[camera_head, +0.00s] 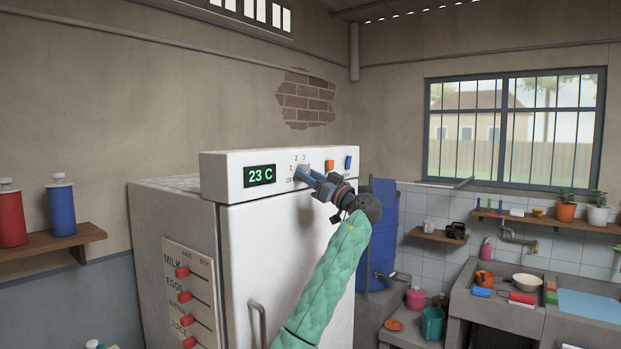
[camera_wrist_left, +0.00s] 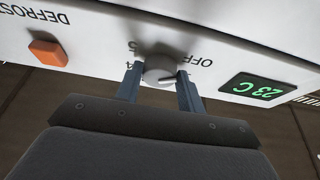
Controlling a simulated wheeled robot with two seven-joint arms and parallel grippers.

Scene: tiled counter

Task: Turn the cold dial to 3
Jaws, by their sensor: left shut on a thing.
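The cold dial is a grey round knob (camera_wrist_left: 160,66) on the white front panel of the fridge (camera_head: 237,162). In the head view it is mostly hidden by my left gripper (camera_head: 309,176). In the left wrist view, which is upside down, my left gripper (camera_wrist_left: 158,84) is shut on the dial, with one blue finger on each side. A white mark on the knob points to the lower right there, towards a finger. OFF is printed beside the dial; which number the mark points at I cannot tell. My right gripper is not in view.
A green display reading 23 C (camera_head: 260,175) is left of the dial. The fridge door handle (camera_head: 258,320) is below. A blue barrel (camera_head: 379,235) stands beyond my left arm.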

